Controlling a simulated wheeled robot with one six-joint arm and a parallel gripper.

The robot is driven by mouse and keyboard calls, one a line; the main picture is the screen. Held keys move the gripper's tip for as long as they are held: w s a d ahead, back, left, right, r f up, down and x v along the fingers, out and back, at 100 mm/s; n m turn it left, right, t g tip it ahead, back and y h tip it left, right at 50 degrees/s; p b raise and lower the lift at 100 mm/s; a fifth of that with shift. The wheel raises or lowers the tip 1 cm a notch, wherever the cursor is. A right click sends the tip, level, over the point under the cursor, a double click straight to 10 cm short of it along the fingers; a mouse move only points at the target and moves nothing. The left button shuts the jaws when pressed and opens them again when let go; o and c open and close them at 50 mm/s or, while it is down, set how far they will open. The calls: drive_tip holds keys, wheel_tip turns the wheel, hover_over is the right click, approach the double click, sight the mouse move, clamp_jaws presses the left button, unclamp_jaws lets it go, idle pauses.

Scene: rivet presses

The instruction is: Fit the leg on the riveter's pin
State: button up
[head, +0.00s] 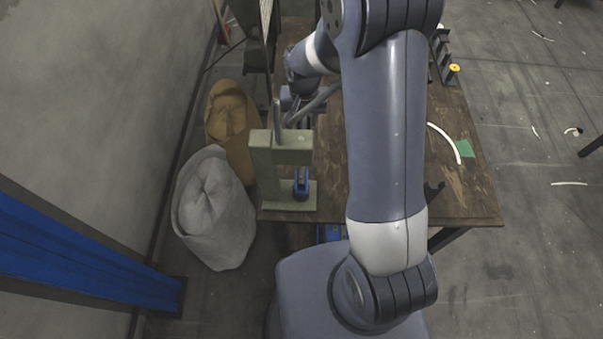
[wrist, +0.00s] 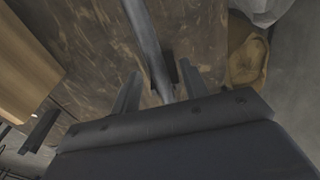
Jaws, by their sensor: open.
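The riveter (head: 285,152) is a pale green press at the near left corner of the table, with an upright lever and a blue and dark part (head: 300,184) at its base. I cannot make out its pin. My gripper (wrist: 158,88) is open over the worn tabletop, behind the press in the head view. A grey bar (wrist: 147,40) runs between its fingers in the wrist view; I cannot tell whether it touches them or whether it is the leg or a lever. A white curved strip (head: 444,142) lies on the table at right.
The wooden table (head: 470,205) has a green patch (head: 465,148) beside the strip. A white sack (head: 213,210) and a tan sack (head: 228,125) stand left of the table. A blue beam (head: 80,245) is at lower left. Thin white strips lie on the floor at right.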

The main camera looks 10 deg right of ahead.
drive_tip(key=shift+r, duration=0.1)
wheel_tip(320, 180, up, 11)
drive_tip(key=s+b, duration=0.1)
drive_tip(key=shift+f, duration=0.2)
drive_tip(key=shift+a+f, duration=0.1)
idle(0.5)
drive_tip(key=f, duration=0.7)
drive_tip(key=w+f+p, duration=0.1)
drive_tip(key=f, duration=0.2)
drive_tip(key=shift+f, duration=0.35)
drive_tip(key=shift+r+p, duration=0.3)
drive_tip(key=shift+r, duration=0.15)
